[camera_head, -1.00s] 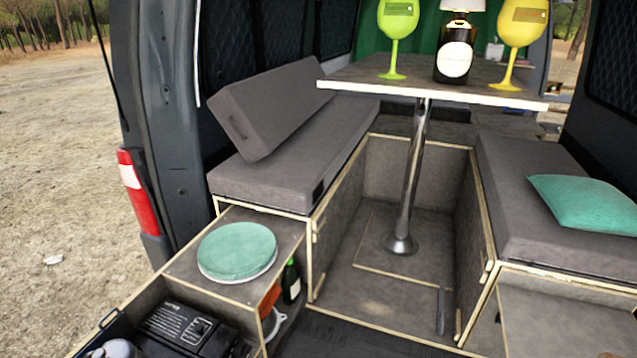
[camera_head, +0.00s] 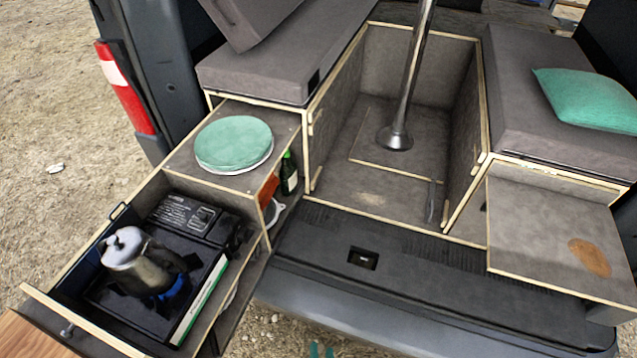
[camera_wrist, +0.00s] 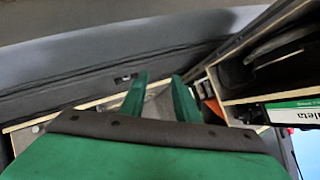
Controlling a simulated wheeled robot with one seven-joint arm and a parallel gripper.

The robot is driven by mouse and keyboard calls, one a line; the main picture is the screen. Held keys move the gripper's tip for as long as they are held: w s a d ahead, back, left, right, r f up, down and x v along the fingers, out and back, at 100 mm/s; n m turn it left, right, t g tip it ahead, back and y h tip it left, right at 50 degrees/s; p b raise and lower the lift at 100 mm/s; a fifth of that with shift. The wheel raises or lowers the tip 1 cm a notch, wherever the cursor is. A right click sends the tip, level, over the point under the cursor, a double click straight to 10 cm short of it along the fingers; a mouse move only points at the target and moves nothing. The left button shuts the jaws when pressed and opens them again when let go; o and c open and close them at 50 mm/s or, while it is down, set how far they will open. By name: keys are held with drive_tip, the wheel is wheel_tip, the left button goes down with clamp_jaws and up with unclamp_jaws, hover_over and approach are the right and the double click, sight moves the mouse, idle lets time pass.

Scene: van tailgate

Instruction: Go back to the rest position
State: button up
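My gripper (camera_wrist: 160,95) shows in the wrist view as two green fingers with a gap between them. It is open, and I see nothing held in the gap. In the head view only the green fingertips (camera_head: 321,351) show at the bottom edge, in front of the van's bumper. The rest of my arm is out of that view.
A pulled-out drawer (camera_head: 62,312) at the left holds a stove (camera_head: 195,262) with a metal coffee pot (camera_head: 143,262) on it. The bumper (camera_head: 400,315) runs across the front. A wooden side shelf (camera_head: 545,235) juts out at the right.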

drive_tip(key=s+r+n+t, duration=0.2)
drive_tip(key=s+r, duration=0.2)
drive_tip(key=r, duration=0.4)
drive_tip(key=s+a+r+n+t+h, duration=0.1)
drive_tip(key=s+r+n, duration=0.2)
drive_tip(key=r, duration=0.6)
drive_tip(key=shift+s+t, duration=0.4)
drive_tip(key=shift+s, duration=0.5)
drive_tip(key=shift+a+r, duration=0.1)
